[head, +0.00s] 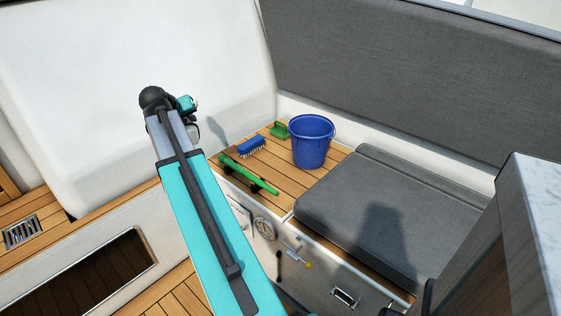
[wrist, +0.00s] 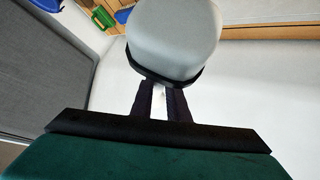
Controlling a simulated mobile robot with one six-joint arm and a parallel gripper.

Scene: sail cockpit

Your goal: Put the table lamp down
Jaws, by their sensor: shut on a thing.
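The table lamp (wrist: 175,40) fills the top middle of the wrist view, with a smooth pale grey rounded body and a dark rim at its near end. My gripper (wrist: 161,98) is shut on it, with the two dark fingers meeting the lamp just below that rim. In the head view my gripper is mostly hidden behind my arm, in front of the white cockpit wall and left of the wooden bench top (head: 286,170). Only a small grey part of what it holds shows there. The lamp's far end is hidden.
Bare wood shows between the items.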

